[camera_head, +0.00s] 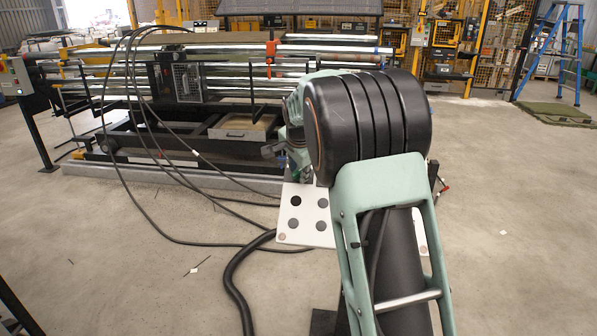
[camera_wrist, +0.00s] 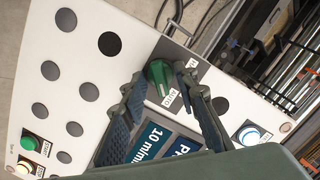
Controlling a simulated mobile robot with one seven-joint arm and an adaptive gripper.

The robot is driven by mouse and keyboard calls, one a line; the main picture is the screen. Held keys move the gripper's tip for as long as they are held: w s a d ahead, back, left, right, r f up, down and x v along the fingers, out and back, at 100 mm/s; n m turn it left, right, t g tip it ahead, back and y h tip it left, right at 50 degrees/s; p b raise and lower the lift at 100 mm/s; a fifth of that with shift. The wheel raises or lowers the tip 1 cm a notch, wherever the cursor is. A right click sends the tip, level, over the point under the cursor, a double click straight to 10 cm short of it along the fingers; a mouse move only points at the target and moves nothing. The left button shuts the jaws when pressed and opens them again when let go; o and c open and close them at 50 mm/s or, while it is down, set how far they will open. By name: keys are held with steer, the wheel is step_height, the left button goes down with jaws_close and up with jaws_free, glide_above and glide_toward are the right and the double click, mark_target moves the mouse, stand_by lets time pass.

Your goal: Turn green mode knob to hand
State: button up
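The green mode knob (camera_wrist: 158,77) sits on the white control panel (camera_wrist: 120,68) in the wrist view. The knob lies between the fingertips, and I see no clear contact.
Dark displays sit below the knob. Black cables (camera_head: 235,285) run over the floor by the panel. A roller machine (camera_head: 200,90) stands behind.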

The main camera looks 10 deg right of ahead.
jaws_close()
steer(key=shift+r+n+p, duration=0.1)
steer(key=shift+n+p, duration=0.2)
steer(key=n+p, duration=0.2)
steer(key=shift+r+n+g, duration=0.1)
steer(key=shift+n+g, duration=0.2)
steer(key=shift+n, duration=0.1)
steer(key=n+p, duration=0.1)
steer(key=n, duration=0.2)
steer(key=shift+a+h+p, duration=0.1)
steer(key=shift+h+p, duration=0.25)
steer(key=shift+h, duration=0.05)
steer(key=n, duration=0.2)
steer(key=n+p, duration=0.1)
steer(key=n, duration=0.2)
steer(key=shift+a+n+g+h+p, duration=0.1)
steer(key=shift+n+g+h+p, duration=0.2)
steer(key=shift+h, duration=0.1)
steer(key=n+p, duration=0.1)
steer(key=n, duration=0.4)
steer(key=shift+w+h, duration=0.1)
steer(key=shift+h, duration=0.2)
